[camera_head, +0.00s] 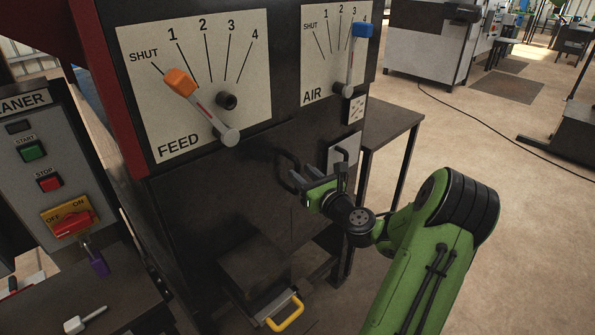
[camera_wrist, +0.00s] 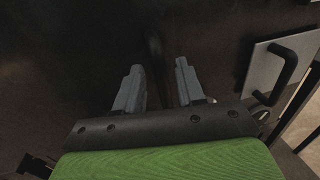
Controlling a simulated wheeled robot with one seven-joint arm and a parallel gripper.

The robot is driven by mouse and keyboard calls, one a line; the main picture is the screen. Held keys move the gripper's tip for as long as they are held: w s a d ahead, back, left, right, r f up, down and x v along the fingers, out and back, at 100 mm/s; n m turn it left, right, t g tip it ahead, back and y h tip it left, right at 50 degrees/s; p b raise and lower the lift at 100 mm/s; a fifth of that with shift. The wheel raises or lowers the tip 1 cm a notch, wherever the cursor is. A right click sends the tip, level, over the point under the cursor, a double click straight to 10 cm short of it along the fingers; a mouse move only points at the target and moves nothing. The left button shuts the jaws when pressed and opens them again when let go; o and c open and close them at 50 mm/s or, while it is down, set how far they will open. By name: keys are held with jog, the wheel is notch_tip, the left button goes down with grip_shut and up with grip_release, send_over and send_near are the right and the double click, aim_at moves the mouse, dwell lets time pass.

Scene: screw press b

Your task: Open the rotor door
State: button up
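The rotor door looks to be the dark front panel (camera_head: 205,205) of the machine, below the FEED dial; its edges are hard to make out. A black curved handle (camera_head: 286,158) stands out from its right part. My gripper (camera_head: 312,183) is at the lower right of this handle, close to it. In the wrist view my gripper (camera_wrist: 158,72) has its two grey fingers apart. A dark upright bar (camera_wrist: 156,50), probably the handle, shows faintly in line with the gap. I cannot tell whether it lies between the fingers or beyond them, or whether they touch.
A grey plate with a black handle (camera_wrist: 268,72) is close on the right. The FEED lever (camera_head: 203,107) and AIR lever (camera_head: 356,60) are above. A drawer with a yellow handle (camera_head: 284,312) is below. A side table (camera_head: 391,122) stands behind; floor at right is open.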

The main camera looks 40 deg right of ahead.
aim_at(299, 171)
jog(key=shift+w+d, duration=0.15)
jog(key=shift+w, duration=0.6)
jog(key=shift+w+d, duration=0.1)
jog(key=shift+w, duration=0.65)
grip_shut()
